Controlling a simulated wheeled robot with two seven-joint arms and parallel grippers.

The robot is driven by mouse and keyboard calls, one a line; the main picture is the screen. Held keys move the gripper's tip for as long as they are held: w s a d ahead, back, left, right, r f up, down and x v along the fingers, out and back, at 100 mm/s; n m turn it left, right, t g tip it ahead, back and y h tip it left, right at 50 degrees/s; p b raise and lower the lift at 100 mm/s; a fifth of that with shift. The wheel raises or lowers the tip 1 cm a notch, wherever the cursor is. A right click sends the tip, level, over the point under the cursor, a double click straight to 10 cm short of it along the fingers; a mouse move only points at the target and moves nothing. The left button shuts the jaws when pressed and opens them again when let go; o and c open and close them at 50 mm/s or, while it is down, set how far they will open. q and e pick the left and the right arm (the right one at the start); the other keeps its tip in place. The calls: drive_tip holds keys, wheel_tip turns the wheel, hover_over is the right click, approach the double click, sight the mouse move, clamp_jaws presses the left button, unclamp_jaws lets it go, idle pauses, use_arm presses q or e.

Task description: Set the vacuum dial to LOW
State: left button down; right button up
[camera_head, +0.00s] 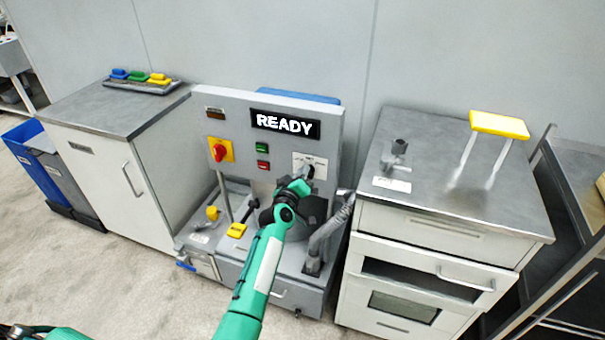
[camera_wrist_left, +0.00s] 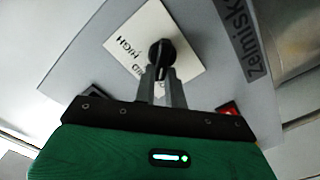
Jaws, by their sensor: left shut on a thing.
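The vacuum dial (camera_wrist_left: 162,50) is a dark round knob on a white label plate (camera_head: 318,161) on the upright grey panel. In the left wrist view the plate (camera_wrist_left: 130,42) reads HIGH on the left, and another word is partly covered below the knob. LOW cannot be read. In the head view the dial (camera_head: 308,171) is mostly covered by my gripper. My left gripper (camera_wrist_left: 161,76) is shut on the dial, its two fingers either side of the knob's lower part. It also shows in the head view (camera_head: 300,182). My right gripper does not show.
The panel has a READY display (camera_head: 285,124), a red-and-yellow switch (camera_head: 220,150), and green (camera_head: 262,148) and red (camera_head: 263,165) buttons. A grey hose (camera_head: 330,232) stands right of my arm. Cabinets flank the machine on both sides.

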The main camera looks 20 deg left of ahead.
use_arm(q)
drive_tip(key=shift+n, duration=0.4)
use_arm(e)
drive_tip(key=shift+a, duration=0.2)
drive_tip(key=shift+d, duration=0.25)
use_arm(q)
drive_tip(key=c, duration=1.5)
unclamp_jaws()
drive_tip(key=shift+a, duration=0.1)
drive_tip(key=shift+o, duration=0.2)
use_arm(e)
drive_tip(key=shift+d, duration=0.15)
